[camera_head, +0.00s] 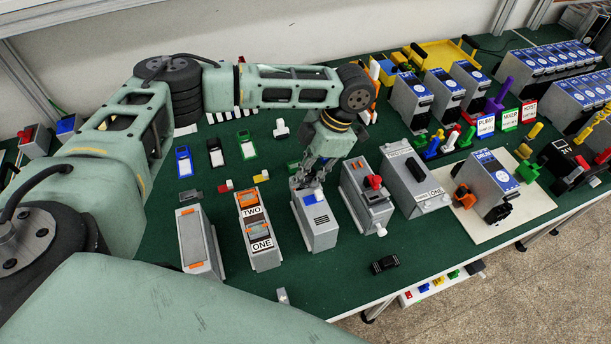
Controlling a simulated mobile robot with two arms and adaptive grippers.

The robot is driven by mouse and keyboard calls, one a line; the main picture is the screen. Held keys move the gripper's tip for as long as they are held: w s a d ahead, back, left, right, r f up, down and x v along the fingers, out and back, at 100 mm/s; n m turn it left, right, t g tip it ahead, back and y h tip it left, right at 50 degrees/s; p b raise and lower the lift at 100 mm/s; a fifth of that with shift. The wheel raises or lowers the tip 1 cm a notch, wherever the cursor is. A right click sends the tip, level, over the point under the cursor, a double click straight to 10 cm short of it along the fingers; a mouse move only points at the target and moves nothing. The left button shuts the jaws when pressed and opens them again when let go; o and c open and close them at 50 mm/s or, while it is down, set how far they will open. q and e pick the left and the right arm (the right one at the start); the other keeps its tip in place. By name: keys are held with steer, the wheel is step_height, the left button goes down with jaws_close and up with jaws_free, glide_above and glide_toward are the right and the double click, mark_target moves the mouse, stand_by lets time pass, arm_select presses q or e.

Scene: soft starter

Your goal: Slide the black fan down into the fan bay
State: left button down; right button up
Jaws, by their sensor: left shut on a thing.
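A small black block (384,264), which may be the black fan, lies on the green table near its front edge. My left gripper (312,183) points down at the back end of a grey box (316,222) with a blue square and slots on top. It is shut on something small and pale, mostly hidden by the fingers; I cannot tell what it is. A grey and blue unit labelled DRUM (489,174) stands on a white mat, with an orange part (463,196) at its left and a black part at its front. I cannot make out the fan bay. My right gripper is out of view.
Grey boxes stand either side, one marked TWO and ONE (257,228), one with a red knob (366,196). Several coloured parts lie behind. Blue-labelled units (411,100) and coloured handles fill the back right. Green table is free around the black block.

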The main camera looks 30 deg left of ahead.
arm_select(q)
steer(key=shift+f, duration=0.1)
steer(key=c, duration=1.7)
jaws_free()
steer(key=shift+o, duration=0.4)
steer(key=o, duration=0.6)
steer(key=shift+r+p, duration=2.3)
steer(key=shift+r, duration=0.05)
steer(key=shift+r+p, duration=1.05)
steer(key=shift+r, duration=0.15)
